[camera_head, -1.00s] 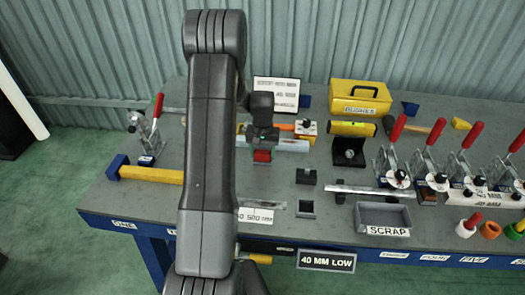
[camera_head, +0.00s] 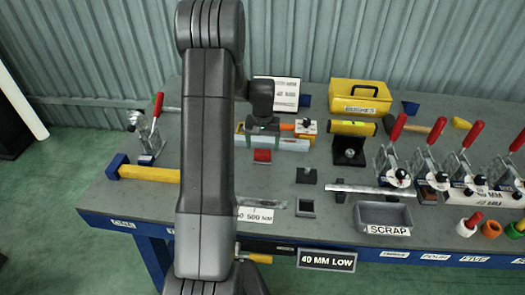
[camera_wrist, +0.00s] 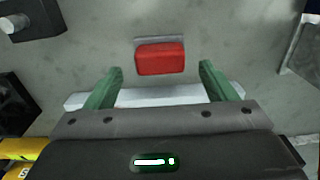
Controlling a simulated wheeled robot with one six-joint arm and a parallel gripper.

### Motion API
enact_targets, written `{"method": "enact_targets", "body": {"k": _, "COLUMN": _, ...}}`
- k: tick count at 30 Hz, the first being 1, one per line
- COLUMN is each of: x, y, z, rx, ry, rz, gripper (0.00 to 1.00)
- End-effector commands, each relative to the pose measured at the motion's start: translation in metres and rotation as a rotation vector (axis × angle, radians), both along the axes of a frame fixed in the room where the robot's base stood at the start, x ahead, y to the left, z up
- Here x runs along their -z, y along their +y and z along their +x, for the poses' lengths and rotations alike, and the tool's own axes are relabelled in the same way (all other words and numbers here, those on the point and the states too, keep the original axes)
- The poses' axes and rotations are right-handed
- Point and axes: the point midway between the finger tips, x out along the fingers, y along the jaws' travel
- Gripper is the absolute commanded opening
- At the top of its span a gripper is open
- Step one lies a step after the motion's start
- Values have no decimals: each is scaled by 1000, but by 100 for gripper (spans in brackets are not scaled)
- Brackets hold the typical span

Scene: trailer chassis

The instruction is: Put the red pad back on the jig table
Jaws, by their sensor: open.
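The red pad (camera_head: 262,156) lies on the grey jig table (camera_head: 150,205), left of the small black blocks. In the wrist view the red pad (camera_wrist: 160,60) sits centred ahead of my gripper, with a thin grey edge showing behind it. My gripper (camera_wrist: 160,68) is open, its two green fingers spread wider than the pad and apart from it. In the head view my gripper (camera_head: 263,133) is just behind the pad, partly hidden by my arm. Nothing is held between the fingers.
A pale bar (camera_head: 290,144) lies behind the pad. Small black blocks (camera_head: 306,175), a scrap tray (camera_head: 384,216) and red-handled clamps (camera_head: 395,150) stand to the right. A yellow bar (camera_head: 150,174) lies left. The tabletop right around the pad is clear.

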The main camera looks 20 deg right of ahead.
Motion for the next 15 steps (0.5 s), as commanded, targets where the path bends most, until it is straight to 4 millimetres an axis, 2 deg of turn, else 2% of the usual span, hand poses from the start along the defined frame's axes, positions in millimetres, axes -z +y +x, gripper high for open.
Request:
{"method": "enact_targets", "body": {"k": 1, "x": -13, "y": -1, "z": 1, "rx": 0, "ry": -5, "rz": -3, "gripper": 78}}
{"method": "enact_targets", "body": {"k": 6, "x": -49, "y": -1, "z": 1, "rx": 0, "ry": -4, "rz": -3, "gripper": 78}}
{"method": "enact_targets", "body": {"k": 10, "x": -69, "y": -1, "z": 0, "rx": 0, "ry": -3, "rz": -2, "gripper": 78}}
{"method": "enact_targets", "body": {"k": 15, "x": -82, "y": -1, "z": 0, "rx": 0, "ry": -1, "rz": -1, "gripper": 78}}
